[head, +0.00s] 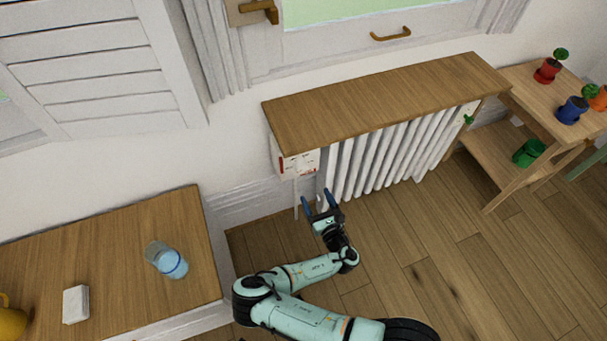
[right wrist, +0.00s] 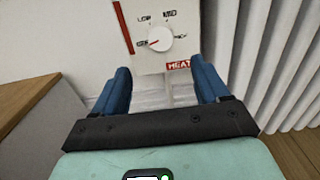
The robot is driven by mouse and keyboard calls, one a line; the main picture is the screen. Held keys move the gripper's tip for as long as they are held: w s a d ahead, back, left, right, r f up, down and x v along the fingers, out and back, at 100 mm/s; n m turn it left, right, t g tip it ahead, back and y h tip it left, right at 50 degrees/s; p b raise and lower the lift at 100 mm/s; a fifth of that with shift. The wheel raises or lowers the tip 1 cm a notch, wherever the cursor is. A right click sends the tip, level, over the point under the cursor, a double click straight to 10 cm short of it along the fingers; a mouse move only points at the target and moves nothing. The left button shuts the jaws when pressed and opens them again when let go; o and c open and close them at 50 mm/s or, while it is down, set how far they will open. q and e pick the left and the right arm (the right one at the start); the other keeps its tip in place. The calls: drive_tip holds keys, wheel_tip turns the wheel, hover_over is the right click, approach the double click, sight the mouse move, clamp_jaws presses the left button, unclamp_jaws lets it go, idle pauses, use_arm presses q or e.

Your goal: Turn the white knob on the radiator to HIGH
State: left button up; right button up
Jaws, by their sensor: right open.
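The white radiator (head: 392,158) stands under a wooden shelf, with a white control box (head: 299,164) at its left end. In the right wrist view, the round white knob (right wrist: 160,39) sits on the box's face, and its red pointer is turned to the lower left. LOW and MED are printed above it; the labels at either side are hard to read. My right gripper (head: 320,200) is open and empty, its blue fingers pointing toward the box. The knob appears beyond and between the fingertips (right wrist: 160,80), apart from them. My left gripper is out of view.
The wooden shelf (head: 385,100) overhangs the radiator and box. A wooden table (head: 110,245) at left holds a glass (head: 168,260) and a white block (head: 76,304). A plant stand (head: 535,95) is at right. The floor before the radiator is clear.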

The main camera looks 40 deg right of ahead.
drive_tip(key=b, duration=0.1)
approach(303, 170)
drive_tip(key=w, duration=0.3)
drive_tip(key=x, duration=0.4)
drive_tip(key=shift+w+d+b, duration=0.1)
drive_tip(key=shift+d+b, duration=0.3)
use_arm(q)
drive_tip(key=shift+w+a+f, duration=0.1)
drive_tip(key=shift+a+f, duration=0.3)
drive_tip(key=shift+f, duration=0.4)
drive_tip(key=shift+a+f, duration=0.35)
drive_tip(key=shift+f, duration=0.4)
use_arm(e)
drive_tip(key=shift+x, duration=0.75)
drive_tip(key=c, duration=1.1)
